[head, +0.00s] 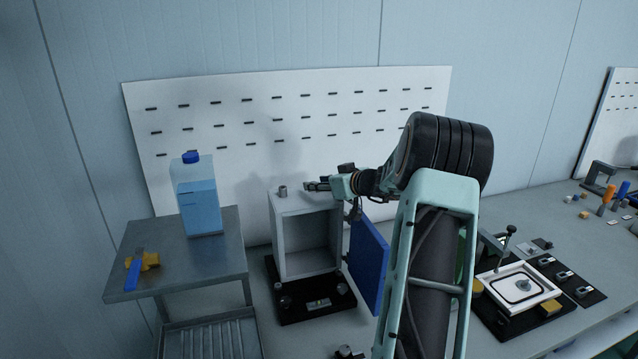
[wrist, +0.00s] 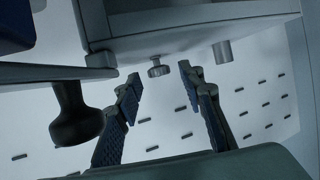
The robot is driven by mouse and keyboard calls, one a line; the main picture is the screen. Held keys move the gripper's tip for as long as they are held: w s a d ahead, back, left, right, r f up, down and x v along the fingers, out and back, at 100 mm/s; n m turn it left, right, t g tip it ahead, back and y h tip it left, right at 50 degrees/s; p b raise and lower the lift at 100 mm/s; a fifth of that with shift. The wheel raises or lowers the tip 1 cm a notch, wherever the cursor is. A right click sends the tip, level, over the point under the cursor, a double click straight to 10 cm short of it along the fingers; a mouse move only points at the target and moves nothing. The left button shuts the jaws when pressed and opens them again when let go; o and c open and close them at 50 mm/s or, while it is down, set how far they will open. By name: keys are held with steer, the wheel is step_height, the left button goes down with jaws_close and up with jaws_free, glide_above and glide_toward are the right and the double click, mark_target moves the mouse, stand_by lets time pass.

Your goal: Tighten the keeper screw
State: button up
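A small round knurled screw (wrist: 158,69) sticks out from the face of the grey box in the wrist view. It lies between and just beyond my gripper's (wrist: 160,79) two fingertips, which are spread apart on either side; I see no contact. In the head view my gripper (head: 310,186) is level, just above the top of the open grey box (head: 284,238), and I cannot make out the screw there. The blue door (head: 369,265) of the box hangs open on the right side.
A short grey cylinder (head: 283,190) stands on the box top, close to the fingers; it also shows in the wrist view (wrist: 222,51). A dark knob (wrist: 75,118) is left of the fingers. A cart with a blue jug (head: 198,200) stands left; a black-based fixture (head: 515,290) lies right.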

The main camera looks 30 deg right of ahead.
jaws_close()
steer(key=h+b, duration=0.1)
steer(key=b, duration=0.3)
steer(key=shift+f+m+b, duration=0.3)
steer(key=shift+f+b, duration=0.05)
steer(key=shift+b, duration=0.05)
